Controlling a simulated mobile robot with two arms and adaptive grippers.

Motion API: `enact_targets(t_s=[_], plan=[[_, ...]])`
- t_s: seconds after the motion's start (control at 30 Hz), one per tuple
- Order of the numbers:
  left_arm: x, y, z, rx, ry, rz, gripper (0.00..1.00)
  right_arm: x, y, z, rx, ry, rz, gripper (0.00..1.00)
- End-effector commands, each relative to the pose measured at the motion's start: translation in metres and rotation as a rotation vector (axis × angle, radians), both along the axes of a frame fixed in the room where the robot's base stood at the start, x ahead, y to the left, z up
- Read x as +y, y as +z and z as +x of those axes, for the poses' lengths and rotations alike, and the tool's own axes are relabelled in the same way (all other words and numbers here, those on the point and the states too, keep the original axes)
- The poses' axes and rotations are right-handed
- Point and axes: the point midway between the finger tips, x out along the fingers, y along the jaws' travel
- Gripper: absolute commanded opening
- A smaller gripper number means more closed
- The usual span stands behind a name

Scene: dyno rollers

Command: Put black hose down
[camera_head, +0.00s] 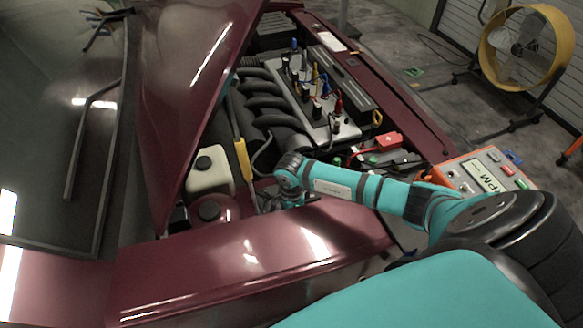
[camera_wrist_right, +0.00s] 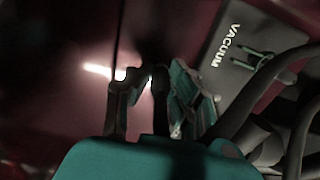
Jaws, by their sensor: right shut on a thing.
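My right arm reaches in from the right over the front of the open engine bay in the head view. Its gripper points down there and is mostly hidden by the wrist. In the right wrist view, the fingers of my right gripper (camera_wrist_right: 155,82) are closed around a narrow dark piece, which looks like the black hose (camera_wrist_right: 160,104). Most of that piece is hidden in shadow and behind the gripper body. My left gripper is in neither view.
A grey panel marked VACUUM (camera_wrist_right: 236,50) and thick dark tubes (camera_wrist_right: 290,120) are beside the gripper. The raised maroon hood (camera_head: 195,70), white reservoir (camera_head: 208,170), yellow-handled tool (camera_head: 242,160) and orange PM device (camera_head: 480,172) surround the arm. A yellow fan (camera_head: 527,45) stands at back right.

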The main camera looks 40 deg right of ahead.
Motion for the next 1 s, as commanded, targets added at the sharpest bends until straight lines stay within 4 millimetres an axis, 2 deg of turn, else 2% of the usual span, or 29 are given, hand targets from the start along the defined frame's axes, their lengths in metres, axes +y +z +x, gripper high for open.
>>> enact_targets(t_s=[0.13, 0.37, 0.4, 0.57, 0.83, 1.0], plan=[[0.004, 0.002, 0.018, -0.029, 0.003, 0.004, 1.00, 0.000, -0.001, 0.001, -0.002, 0.001, 0.001, 0.00], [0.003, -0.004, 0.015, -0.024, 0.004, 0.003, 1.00, 0.000, -0.006, 0.001, -0.002, 0.000, 0.000, 0.00], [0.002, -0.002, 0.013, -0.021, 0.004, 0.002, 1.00, 0.000, -0.004, 0.001, -0.002, 0.000, 0.000, 0.21], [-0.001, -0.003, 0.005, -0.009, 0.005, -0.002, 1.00, 0.000, -0.004, 0.001, -0.001, 0.000, 0.000, 0.40], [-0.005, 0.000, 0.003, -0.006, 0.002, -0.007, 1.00, 0.000, -0.001, 0.001, -0.001, 0.000, 0.001, 0.40], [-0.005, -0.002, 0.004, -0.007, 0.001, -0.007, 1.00, -0.001, 0.016, 0.002, -0.006, 0.002, 0.000, 0.40]])
